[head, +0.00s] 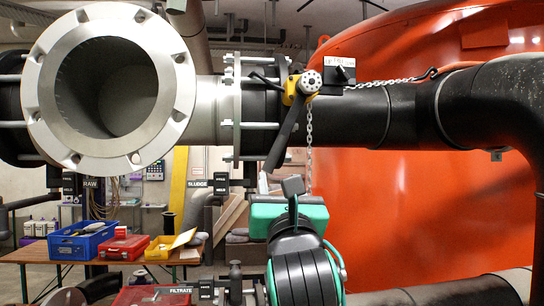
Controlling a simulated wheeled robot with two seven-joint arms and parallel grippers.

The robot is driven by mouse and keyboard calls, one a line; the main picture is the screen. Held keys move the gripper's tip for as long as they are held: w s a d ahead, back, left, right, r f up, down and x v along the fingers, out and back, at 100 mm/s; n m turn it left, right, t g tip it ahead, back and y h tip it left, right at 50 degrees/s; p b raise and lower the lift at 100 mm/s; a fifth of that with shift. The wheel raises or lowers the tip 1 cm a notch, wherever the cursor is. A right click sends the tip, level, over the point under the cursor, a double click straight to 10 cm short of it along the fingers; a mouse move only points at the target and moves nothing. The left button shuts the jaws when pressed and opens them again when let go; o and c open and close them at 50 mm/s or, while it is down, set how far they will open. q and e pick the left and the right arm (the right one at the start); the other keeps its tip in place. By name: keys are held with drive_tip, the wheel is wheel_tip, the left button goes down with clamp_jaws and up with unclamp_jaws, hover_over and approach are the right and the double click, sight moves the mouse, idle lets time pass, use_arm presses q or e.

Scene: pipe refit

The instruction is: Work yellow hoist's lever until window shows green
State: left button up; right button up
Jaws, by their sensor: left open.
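The yellow hoist (297,90) hangs beside the black flange at the pipe joint, with a round silver, holed disc on its face. Its black lever (284,134) slants down and slightly left. A chain (385,82) runs right from the hoist area along the black pipe, and another length hangs below. A black box with a white label (338,61) sits right of the hoist. No window colour can be made out. My left gripper (292,186) is open, below and slightly right of the lever's lower end, seemingly apart from it. Its fingers are mostly hidden. My right gripper is out of view.
A large open grey flange (181,60) fills the upper left. The black pipe (405,112) runs right before a big orange tank (400,210). A wooden table (35,252) with a blue crate (82,245) stands lower left.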

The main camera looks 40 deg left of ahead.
sight(275, 157)
use_arm(q)
drive_tip(key=p+x, duration=0.2)
drive_tip(key=x, duration=0.3)
drive_tip(key=r+p+x, duration=0.1)
drive_tip(key=p+x, duration=0.1)
drive_tip(key=x, duration=0.3)
drive_tip(key=shift+s+d+f, duration=0.1)
drive_tip(key=shift+d, duration=0.15)
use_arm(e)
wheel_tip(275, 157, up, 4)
use_arm(q)
drive_tip(key=w+d+n+g+b, duration=0.1)
drive_tip(key=w+d+n, duration=0.1)
drive_tip(key=w+d+f+n+g+y+b, duration=0.1)
drive_tip(key=w+d+n+b, duration=0.1)
drive_tip(key=w+d+n+g+y+b, duration=0.1)
drive_tip(key=w+d+n, duration=0.1)
drive_tip(key=w, duration=0.1)
drive_tip(key=shift+d+f+b, duration=0.15)
drive_tip(key=shift+f+b, duration=0.05)
drive_tip(key=shift+b, duration=0.2)
drive_tip(key=b+v, duration=0.5)
drive_tip(key=v, duration=0.4)
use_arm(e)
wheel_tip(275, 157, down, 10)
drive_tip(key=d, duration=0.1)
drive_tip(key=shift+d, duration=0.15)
